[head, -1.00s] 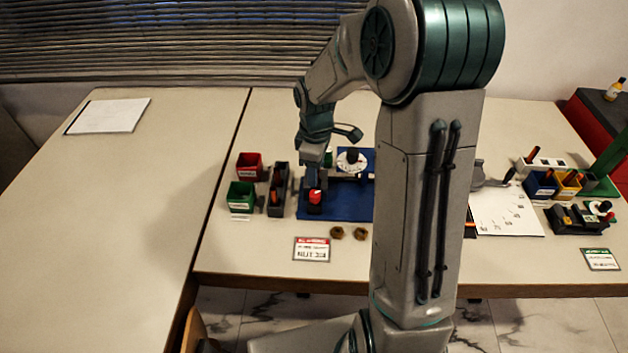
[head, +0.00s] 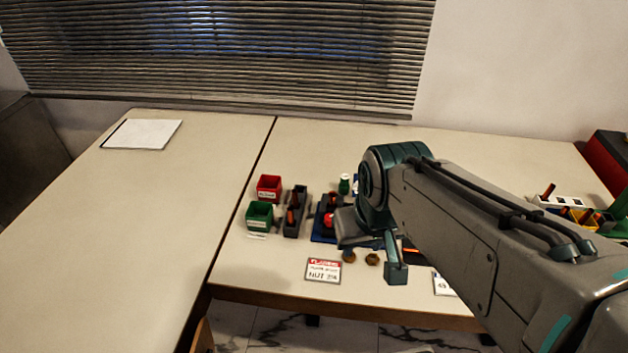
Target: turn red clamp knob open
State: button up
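The red clamp knob (head: 328,219) shows as a small red shape on the blue base plate (head: 318,233) of the rig. Most of the plate and the rest of the rig are hidden behind my arm. My gripper (head: 346,226) is at the end of the bent arm, right beside the knob on its right side in the picture. Its fingertips cannot be made out, so whether they touch the knob or are open cannot be told.
A red bin (head: 269,187), a green bin (head: 259,215) and a dark tool holder (head: 295,212) stand left of the rig. Two brown nuts (head: 372,259) and a label card (head: 323,270) lie in front. The left table is clear except for paper (head: 141,134).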

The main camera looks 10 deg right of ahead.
aim_at(328, 217)
jog(key=z, duration=0.05)
jog(key=k, duration=1.15)
jog(key=z, duration=0.9)
jog(key=i, duration=1.3)
jog(key=u, duration=0.45)
